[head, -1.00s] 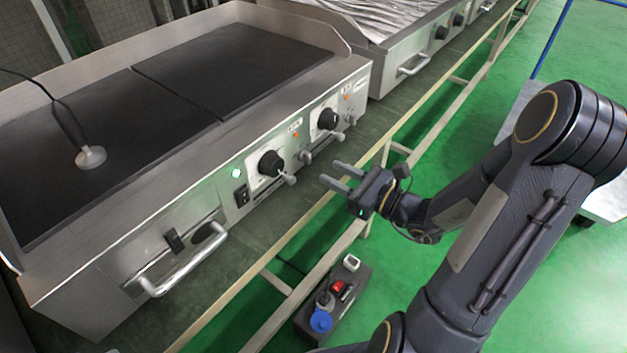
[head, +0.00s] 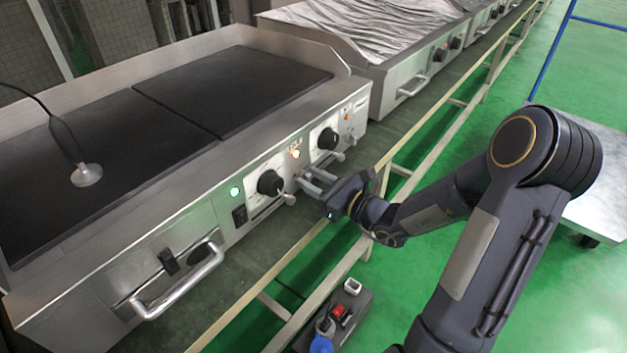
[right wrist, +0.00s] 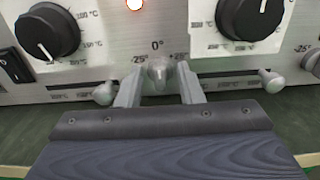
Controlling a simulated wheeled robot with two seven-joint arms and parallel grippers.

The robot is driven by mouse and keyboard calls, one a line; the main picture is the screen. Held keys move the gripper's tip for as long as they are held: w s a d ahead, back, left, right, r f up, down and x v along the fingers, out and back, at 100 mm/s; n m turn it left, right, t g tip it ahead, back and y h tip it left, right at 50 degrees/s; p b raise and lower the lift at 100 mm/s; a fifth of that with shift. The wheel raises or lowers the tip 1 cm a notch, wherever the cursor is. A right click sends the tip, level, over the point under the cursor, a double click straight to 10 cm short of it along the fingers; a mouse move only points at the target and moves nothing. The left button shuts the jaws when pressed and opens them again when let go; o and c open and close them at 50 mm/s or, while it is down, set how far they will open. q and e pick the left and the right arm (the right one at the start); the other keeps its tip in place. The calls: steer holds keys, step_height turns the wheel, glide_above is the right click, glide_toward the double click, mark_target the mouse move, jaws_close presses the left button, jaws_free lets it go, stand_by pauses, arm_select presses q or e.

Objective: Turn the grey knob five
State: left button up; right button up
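Several small grey knobs sit along the griddle's front panel; I see no number that tells which is five. In the right wrist view, one grey knob (right wrist: 158,70) lies below a 0° mark with -25° and 25° beside it. My right gripper (right wrist: 159,76) is open, with one finger on each side of this knob; I cannot tell whether they touch it. In the head view my right gripper (head: 303,177) is at the panel between the two black dials and hides most of that knob. Other grey knobs (right wrist: 104,93) (right wrist: 271,81) stand on either side. My left gripper is out of view.
Black dials (head: 270,183) (head: 328,139) sit close by, with a green lamp (head: 235,191) and a black switch (head: 240,215). A bar handle (head: 185,285) juts out further left. A rail (head: 300,240) runs below the panel. A dark box (head: 345,315) sits on the green floor.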

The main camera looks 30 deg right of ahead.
steer(key=c, duration=0.6)
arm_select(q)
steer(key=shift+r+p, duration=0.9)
arm_select(e)
steer(key=shift+r+m, duration=0.15)
steer(key=shift+m, duration=0.55)
steer(key=m+p, duration=0.8)
steer(key=p, duration=0.1)
steer(key=shift+d, duration=0.1)
arm_select(q)
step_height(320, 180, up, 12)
steer(key=p, duration=0.2)
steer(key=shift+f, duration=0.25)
arm_select(e)
steer(key=shift+f+m, duration=0.2)
steer(key=shift+m, duration=1.2)
arm_select(q)
steer(key=shift+p, duration=0.3)
arm_select(e)
steer(key=o, duration=0.7)
steer(key=shift+d, duration=0.1)
